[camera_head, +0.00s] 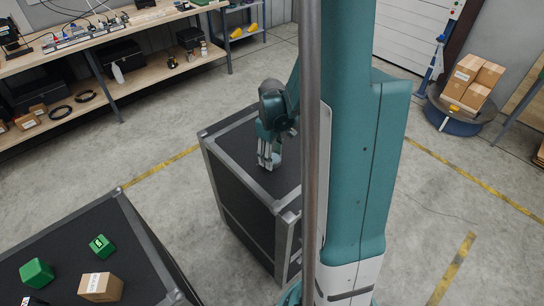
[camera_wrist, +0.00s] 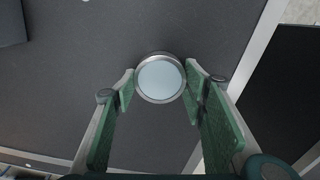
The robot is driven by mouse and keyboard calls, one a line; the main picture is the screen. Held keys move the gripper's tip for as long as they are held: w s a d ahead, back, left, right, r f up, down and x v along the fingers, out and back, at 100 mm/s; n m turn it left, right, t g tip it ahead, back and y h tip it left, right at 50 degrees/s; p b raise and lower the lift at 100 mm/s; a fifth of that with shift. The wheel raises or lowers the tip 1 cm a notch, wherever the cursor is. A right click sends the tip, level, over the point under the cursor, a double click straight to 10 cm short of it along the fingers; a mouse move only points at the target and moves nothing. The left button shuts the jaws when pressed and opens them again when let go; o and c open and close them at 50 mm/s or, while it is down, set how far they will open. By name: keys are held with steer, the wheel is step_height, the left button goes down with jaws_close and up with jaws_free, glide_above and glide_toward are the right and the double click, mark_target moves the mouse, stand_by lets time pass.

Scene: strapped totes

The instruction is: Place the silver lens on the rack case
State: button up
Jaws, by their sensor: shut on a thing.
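The silver lens (camera_wrist: 161,79) is a short round cylinder with a metal rim and a pale glass face. It is between my fingertips in the wrist view. My gripper (camera_head: 269,162) points down over the top of a black rack case (camera_head: 232,140) with grey metal edges; it also shows in the wrist view (camera_wrist: 160,82), shut on the lens. The case's dark top (camera_wrist: 75,85) fills most of the wrist view behind the lens. I cannot tell whether the lens touches that top. In the head view the fingers mostly hide the lens, and my arm and column hide the case's right part.
A second black case (camera_head: 128,240) at lower left bears a green block (camera_head: 37,273), a green cube (camera_head: 102,246) and a cardboard box (camera_head: 101,288). A workbench (camera_head: 150,78) stands behind. Cartons (camera_head: 472,80) sit on a round blue base at right. Floor lies between the cases.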

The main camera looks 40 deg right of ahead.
steer(key=shift+f, duration=0.15)
steer(key=o, duration=1)
steer(key=shift+r+p, duration=0.45)
steer(key=shift+r, duration=5.85)
steer(key=s+a+r+t, duration=0.2)
steer(key=s+a+r, duration=0.1)
steer(key=a, duration=0.6)
steer(key=s+a+r+m+t, duration=0.1)
steer(key=s+a+r, duration=0.3)
steer(key=a, duration=0.6)
steer(key=s+a+r+m+t, duration=0.1)
steer(key=s+a+r+t, duration=0.2)
steer(key=a+r, duration=0.3)
steer(key=shift+s+a+r+t, duration=0.1)
steer(key=shift+a+t, duration=0.2)
steer(key=shift+a, duration=0.7)
steer(key=shift+s+a+t, duration=0.1)
steer(key=shift+a+t, duration=0.2)
steer(key=shift+a, duration=0.65)
